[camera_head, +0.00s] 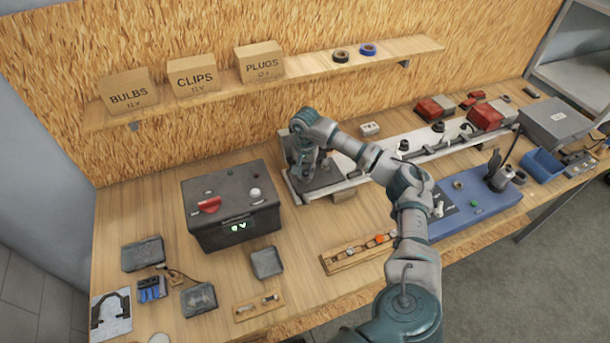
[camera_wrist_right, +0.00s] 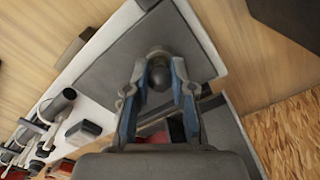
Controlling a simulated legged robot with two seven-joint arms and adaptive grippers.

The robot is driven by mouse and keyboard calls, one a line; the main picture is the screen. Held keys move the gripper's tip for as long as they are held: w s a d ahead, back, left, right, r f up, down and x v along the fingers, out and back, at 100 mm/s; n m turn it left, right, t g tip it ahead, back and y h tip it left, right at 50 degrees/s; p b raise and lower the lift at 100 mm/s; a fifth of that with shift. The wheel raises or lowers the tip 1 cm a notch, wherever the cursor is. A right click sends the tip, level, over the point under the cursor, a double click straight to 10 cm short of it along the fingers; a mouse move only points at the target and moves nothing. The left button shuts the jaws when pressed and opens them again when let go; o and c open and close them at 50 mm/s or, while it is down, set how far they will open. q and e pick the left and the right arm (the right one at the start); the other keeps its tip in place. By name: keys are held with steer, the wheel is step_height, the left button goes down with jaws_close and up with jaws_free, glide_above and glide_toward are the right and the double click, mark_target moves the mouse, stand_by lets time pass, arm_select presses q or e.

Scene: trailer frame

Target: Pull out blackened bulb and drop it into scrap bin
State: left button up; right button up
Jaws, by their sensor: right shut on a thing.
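My right gripper (camera_head: 306,172) reaches down over the dark plate (camera_head: 325,180) at the left end of the long white rail. In the right wrist view, its blue-edged fingers (camera_wrist_right: 159,66) are shut on a dark round bulb (camera_wrist_right: 158,77). The bulb is above or against the grey plate (camera_wrist_right: 110,60); I cannot tell whether it is still seated in a socket. In the head view the gripper and arm hide the bulb. A small blue open-topped bin (camera_head: 543,166) stands at the right of the bench; no scrap label is readable. My left gripper is not in view.
A black box with a green display (camera_head: 232,207) stands left of the plate. A wooden strip with small parts (camera_head: 358,252) lies in front. A blue panel (camera_head: 475,205) and a grey box (camera_head: 552,122) are on the right. A shelf (camera_head: 215,88) holds labelled cartons.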

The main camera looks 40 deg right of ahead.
mark_target(306, 171)
steer(key=shift+r+p, duration=1.8)
steer(key=shift+r, duration=0.7)
steer(key=shift+f, duration=0.1)
